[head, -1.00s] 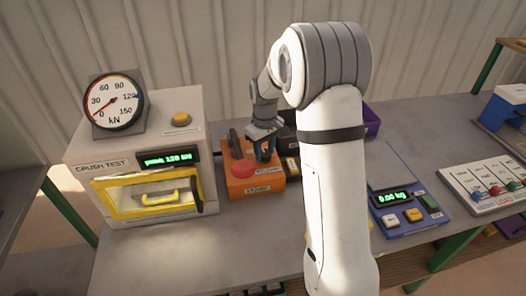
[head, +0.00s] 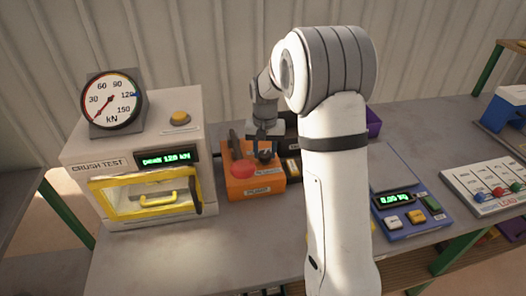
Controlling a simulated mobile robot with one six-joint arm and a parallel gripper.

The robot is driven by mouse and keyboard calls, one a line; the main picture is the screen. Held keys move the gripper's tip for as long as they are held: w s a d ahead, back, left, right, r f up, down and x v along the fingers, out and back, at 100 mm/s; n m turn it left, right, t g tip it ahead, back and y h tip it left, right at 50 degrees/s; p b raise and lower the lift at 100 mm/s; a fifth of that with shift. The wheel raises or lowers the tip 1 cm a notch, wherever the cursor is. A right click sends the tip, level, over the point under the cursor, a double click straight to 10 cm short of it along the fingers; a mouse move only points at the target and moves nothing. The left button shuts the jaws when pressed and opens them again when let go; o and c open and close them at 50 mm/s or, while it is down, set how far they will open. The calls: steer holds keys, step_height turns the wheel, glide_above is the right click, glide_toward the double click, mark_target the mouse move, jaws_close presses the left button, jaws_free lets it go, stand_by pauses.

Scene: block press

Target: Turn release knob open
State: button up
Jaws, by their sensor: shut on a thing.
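An orange pump box (head: 256,184) stands on the bench to the right of the crush test machine, with a red button (head: 242,169) on its top and a dark lever (head: 235,145) at its back left. My gripper (head: 265,150) points down over the right part of the box top and is shut on a small dark knob (head: 266,156), the release knob as far as I can tell. The fingers and the arm partly cover the knob, so its turn angle is not clear.
The crush test machine (head: 83,177) has a yellow-framed door, a gauge (head: 112,101) and a display reading peak 120 kN. A blue scale (head: 409,207) and a white load panel (head: 488,190) stand to the right. The bench front is clear.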

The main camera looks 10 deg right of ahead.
mark_target(265, 153)
stand_by(0.5)
steer(key=o, duration=1)
step_height(265, 153, up, 7)
steer(key=shift+b, duration=0.3)
steer(key=shift+r, duration=0.4)
